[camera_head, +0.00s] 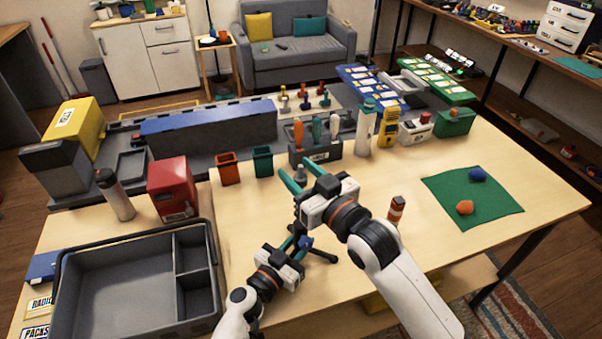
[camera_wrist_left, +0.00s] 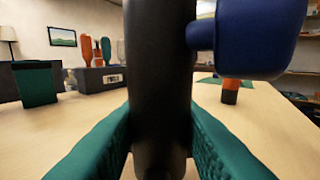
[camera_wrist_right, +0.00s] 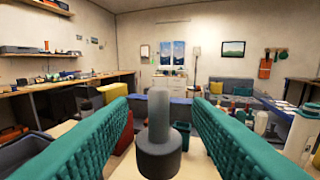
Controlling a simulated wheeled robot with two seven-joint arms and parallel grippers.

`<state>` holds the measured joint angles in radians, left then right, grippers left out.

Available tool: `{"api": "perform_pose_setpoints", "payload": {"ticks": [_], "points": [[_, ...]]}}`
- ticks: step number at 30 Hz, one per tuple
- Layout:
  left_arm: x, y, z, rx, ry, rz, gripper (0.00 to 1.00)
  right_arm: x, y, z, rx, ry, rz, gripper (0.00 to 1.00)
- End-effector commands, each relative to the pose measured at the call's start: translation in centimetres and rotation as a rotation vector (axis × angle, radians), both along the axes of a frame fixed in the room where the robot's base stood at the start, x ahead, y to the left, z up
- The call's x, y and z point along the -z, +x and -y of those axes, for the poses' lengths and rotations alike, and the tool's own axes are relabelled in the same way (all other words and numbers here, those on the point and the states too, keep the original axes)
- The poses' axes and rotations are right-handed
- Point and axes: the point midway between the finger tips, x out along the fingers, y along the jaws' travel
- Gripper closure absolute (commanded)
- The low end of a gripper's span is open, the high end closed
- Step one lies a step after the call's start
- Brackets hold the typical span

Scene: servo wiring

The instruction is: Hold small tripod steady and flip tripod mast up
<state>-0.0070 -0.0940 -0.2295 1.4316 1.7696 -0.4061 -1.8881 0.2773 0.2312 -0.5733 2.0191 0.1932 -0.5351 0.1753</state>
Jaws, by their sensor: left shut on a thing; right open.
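The small black tripod (camera_head: 325,256) stands on the table with its splayed legs partly hidden by my arms. My left gripper (camera_wrist_left: 160,150) is shut on its dark upright column (camera_wrist_left: 160,60). A blue knob (camera_wrist_left: 250,38) sticks out to the right of the column, above the fingers. My right gripper (camera_head: 297,176) is higher, with its teal fingers open. The grey mast tip (camera_wrist_right: 158,110), on a wider dark collar, points up between these fingers with gaps on both sides. My right gripper hides the middle of the mast in the head view.
A grey divided tray (camera_head: 115,285) is at the front left. Orange (camera_head: 228,170) and teal (camera_head: 263,162) bins and a tool holder (camera_head: 318,152) stand behind the tripod. A small orange-and-dark bottle (camera_head: 396,208) stands right of it. A green mat (camera_head: 480,210) lies farther right.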

Motion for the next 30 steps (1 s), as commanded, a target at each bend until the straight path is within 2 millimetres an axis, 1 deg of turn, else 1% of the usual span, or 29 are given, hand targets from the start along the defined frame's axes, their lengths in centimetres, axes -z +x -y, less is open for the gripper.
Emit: {"api": "perform_pose_setpoints", "payload": {"ticks": [4, 7, 11, 15, 21, 24, 30], "points": [[0.2, -0.1, 0.0, 0.0, 0.001, -0.003, 1.0, 0.2, -0.3, 0.2, 0.0, -0.002, -0.002, 0.55], [0.2, -0.1, 0.0, 0.0, 0.001, -0.003, 1.0, 0.2, -1.2, 0.9, 0.0, -0.003, -0.003, 0.55], [0.2, -0.1, 0.0, 0.0, 0.001, -0.003, 1.0, 0.2, -3.3, 2.4, 0.0, -0.002, -0.003, 0.55], [0.2, -0.1, 0.0, 0.0, 0.001, -0.003, 1.0, 0.2, -5.8, 4.2, -0.001, -0.002, -0.005, 0.55], [0.1, -0.1, 0.0, 0.0, 0.001, -0.003, 1.0, 0.2, -8.6, 6.2, 0.0, -0.002, -0.002, 0.55], [0.1, -0.1, 0.0, 0.0, 0.0, -0.002, 1.0, 0.1, -9.3, 6.8, 0.0, -0.001, -0.002, 0.55], [0.1, -0.1, 0.0, 0.001, 0.0, -0.002, 1.0, 0.1, -9.8, 7.1, 0.0, 0.0, 0.0, 0.55]]}}
